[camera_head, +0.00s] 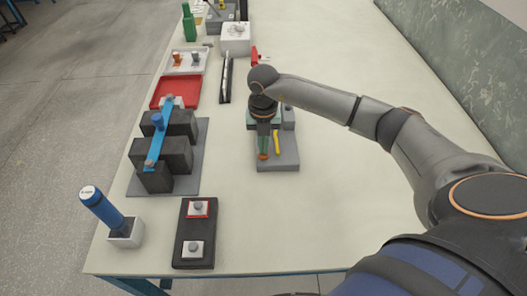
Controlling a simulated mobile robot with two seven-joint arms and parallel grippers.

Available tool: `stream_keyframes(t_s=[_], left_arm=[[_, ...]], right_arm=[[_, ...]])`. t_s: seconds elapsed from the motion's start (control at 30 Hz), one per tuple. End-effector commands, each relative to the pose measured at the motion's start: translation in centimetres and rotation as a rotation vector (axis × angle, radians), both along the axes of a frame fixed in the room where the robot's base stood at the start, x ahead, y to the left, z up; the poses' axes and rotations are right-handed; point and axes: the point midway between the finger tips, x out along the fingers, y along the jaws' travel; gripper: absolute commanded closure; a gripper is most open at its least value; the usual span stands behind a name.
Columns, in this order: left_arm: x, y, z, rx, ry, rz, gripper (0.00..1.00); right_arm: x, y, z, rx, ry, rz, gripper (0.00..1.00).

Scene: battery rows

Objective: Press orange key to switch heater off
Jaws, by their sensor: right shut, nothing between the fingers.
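A grey block-shaped device (284,164) stands on the table near the middle of the view. An orange round part (263,156) shows on its top at the left, and a yellow bar (277,141) lies just right of it. I take the orange part for the orange key, but it is small. My right gripper (263,147) points down over the device's left part, shut and empty, its tips close to the orange part. I cannot tell whether they touch it. The gripper hides part of the device's back. My left gripper is not in view.
A dark panel with two buttons (194,222) and a blue cylinder in a white holder (103,208) stand at the front left. Black blocks with a blue bar (158,137) and a red tray (176,91) lie behind them. The table right of the device is clear below my arm.

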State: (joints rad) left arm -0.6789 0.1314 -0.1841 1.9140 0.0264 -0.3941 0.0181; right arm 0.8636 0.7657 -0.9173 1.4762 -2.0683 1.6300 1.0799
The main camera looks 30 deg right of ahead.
Motion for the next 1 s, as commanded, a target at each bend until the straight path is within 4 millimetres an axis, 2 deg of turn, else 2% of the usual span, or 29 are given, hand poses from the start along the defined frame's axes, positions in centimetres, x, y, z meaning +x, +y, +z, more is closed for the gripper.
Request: stream_keyframes(t_s=[0.6, 1.0], left_arm=[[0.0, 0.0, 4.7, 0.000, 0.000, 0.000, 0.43], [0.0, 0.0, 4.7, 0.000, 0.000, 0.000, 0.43]], right_arm=[[0.0, 0.0, 5.9, -0.001, 0.001, 0.001, 1.00], [0.0, 0.0, 5.9, 0.000, 0.001, 0.000, 1.00]])
